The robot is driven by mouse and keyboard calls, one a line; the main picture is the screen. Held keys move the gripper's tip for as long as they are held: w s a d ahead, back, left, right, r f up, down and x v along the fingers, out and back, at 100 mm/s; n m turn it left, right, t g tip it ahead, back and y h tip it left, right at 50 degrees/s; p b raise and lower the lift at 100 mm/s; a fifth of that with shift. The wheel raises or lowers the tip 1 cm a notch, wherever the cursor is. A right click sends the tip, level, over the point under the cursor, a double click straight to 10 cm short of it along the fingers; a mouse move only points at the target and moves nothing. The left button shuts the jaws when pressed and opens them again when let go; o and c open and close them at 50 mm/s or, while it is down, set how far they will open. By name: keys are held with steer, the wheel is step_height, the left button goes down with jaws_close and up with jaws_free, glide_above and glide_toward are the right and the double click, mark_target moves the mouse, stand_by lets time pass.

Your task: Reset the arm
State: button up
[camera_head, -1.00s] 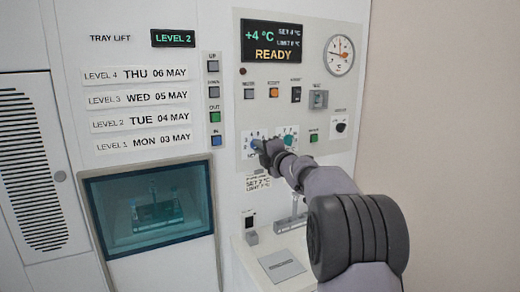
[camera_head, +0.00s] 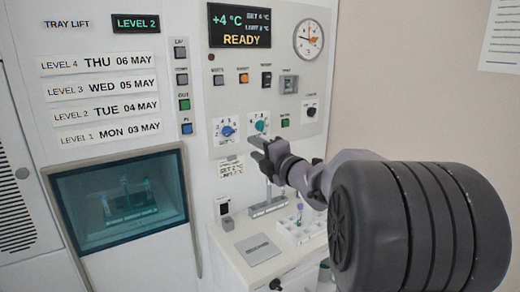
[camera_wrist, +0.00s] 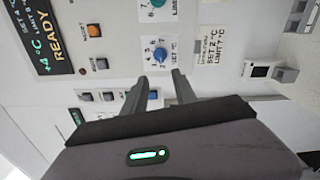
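My gripper (camera_head: 260,152) is in front of the control panel, just below the green dial (camera_head: 261,126) and right of the blue dial (camera_head: 228,131). In the wrist view its two fingers (camera_wrist: 160,84) are apart with nothing between them. The blue dial (camera_wrist: 160,54) shows just beyond the fingertips, apart from them. My arm reaches in from the right of the head view.
The tray lift window (camera_head: 120,200) is at left, with a tray behind it. A level display (camera_head: 136,23) reads LEVEL 2; another (camera_head: 240,26) reads +4 °C, READY. Below my gripper, a white counter (camera_head: 225,240) holds a rack (camera_head: 300,228) with a tube.

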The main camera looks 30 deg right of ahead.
steer(key=shift+s, duration=1)
steer(key=s+a+f+m+g, duration=0.4)
steer(key=s+a+m, duration=0.4)
steer(key=s, duration=0.3)
steer(key=s+a+f+m+g+y, duration=0.1)
steer(key=s+a+f+m+g, duration=0.3)
steer(key=s, duration=0.7)
steer(key=s+a+f+m+g, duration=0.4)
steer(key=s+a+f+m, duration=0.4)
steer(key=s+a+m, duration=0.3)
steer(key=a+m, duration=0.2)
steer(key=a, duration=0.1)
